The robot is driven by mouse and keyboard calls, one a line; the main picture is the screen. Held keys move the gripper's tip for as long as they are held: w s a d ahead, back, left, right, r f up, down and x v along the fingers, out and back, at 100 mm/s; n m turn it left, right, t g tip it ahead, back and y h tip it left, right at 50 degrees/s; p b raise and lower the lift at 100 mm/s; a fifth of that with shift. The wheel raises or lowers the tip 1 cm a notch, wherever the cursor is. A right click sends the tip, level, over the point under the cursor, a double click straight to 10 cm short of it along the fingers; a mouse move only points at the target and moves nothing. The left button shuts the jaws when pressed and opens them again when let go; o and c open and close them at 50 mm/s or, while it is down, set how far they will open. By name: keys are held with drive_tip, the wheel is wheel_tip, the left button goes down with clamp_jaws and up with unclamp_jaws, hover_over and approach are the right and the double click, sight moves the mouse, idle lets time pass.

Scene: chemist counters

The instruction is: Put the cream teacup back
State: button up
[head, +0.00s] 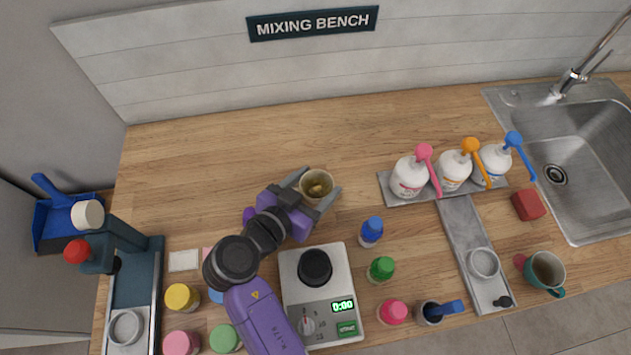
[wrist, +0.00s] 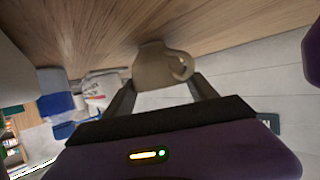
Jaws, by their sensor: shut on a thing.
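The cream teacup (head: 318,183) is between the fingers of my gripper (head: 318,190), over the wooden counter behind the scale. Its open top faces the head camera, and something yellowish-brown shows inside it. In the wrist view the teacup (wrist: 158,70) sits between the two dark fingertips of my gripper (wrist: 162,88), with its handle to the right. My gripper is shut on it. I cannot tell whether the cup's base touches the counter.
A scale (head: 312,270) reading 0:00 stands in front, with small capped bottles to its right. Pump bottles stand on a grey tray (head: 398,196) at right. A teal mug (head: 543,273) is near the sink (head: 590,170). The back left counter (head: 200,160) is clear.

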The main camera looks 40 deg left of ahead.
drive_tip(key=shift+f, duration=0.1)
drive_tip(key=o, duration=1.7)
drive_tip(key=shift+r, duration=0.25)
drive_tip(key=p+v, duration=0.3)
drive_tip(key=v, duration=0.9)
drive_tip(key=shift+f, duration=0.15)
drive_tip(key=shift+s, duration=0.1)
